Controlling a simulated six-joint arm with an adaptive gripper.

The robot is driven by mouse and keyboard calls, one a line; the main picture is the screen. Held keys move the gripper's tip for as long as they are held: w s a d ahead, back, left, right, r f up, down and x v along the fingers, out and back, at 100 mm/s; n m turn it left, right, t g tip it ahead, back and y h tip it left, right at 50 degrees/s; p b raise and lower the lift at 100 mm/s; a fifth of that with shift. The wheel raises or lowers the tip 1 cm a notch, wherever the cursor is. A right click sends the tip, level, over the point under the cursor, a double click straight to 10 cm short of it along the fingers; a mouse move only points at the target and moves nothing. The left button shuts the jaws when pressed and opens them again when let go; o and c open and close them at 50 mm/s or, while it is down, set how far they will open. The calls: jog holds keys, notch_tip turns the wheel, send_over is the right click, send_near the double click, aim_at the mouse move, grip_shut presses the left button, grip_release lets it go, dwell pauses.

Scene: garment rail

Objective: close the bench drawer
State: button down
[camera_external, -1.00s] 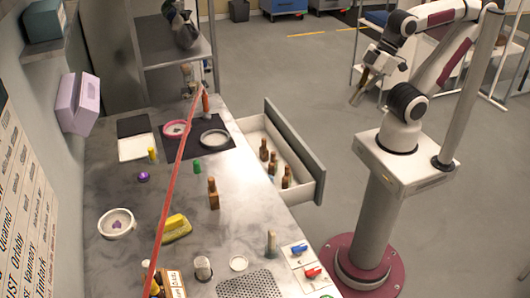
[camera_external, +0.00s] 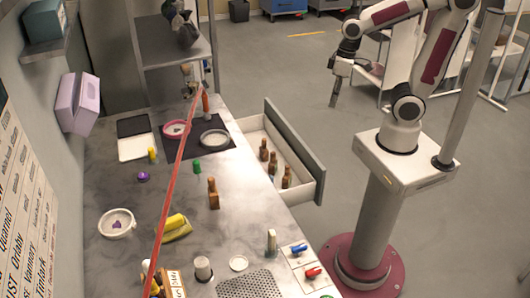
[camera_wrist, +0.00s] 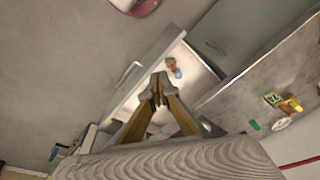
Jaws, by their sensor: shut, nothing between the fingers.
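The bench drawer (camera_external: 312,170) stands pulled out from the right side of the bench (camera_external: 240,235), with its grey front panel facing my arm. Several brown bottles (camera_external: 273,165) stand inside it. My gripper (camera_external: 333,104) is shut and empty, pointing down, in the air to the right of and beyond the drawer in the external view. It does not appear to touch the drawer. In the wrist view my gripper's fingertips (camera_wrist: 158,92) are together, with the open drawer (camera_wrist: 190,72) behind them and a bottle or two visible inside.
The bench top carries a brown bottle (camera_external: 213,194), a white bowl (camera_external: 117,223), a yellow sponge (camera_external: 176,227) and small caps. A red strip (camera_external: 178,165) runs across the view. Open floor (camera_external: 260,70) lies beyond the drawer.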

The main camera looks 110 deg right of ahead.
jog(key=s+d+f+m+t+y, duration=0.25)
jog(key=s+d+f+m, duration=0.25)
jog(key=d+f+m, duration=0.75)
jog(key=s+d+f+m+t+y, duration=0.1)
jog(key=s+d+f+m+t, duration=0.35)
jog(key=d+f+m, duration=0.8)
jog(key=d+m+h, duration=0.3)
jog(key=d, duration=0.6)
jog(key=shift+w+d+r+m, duration=0.15)
jog(key=shift+d+r+m, duration=0.05)
jog(key=shift+r+m, duration=0.1)
jog(key=shift+w+f, duration=0.1)
jog(key=shift+f, duration=0.1)
jog(key=w+f, duration=0.6)
jog(key=w, duration=0.4)
jog(key=shift+w+f, duration=0.4)
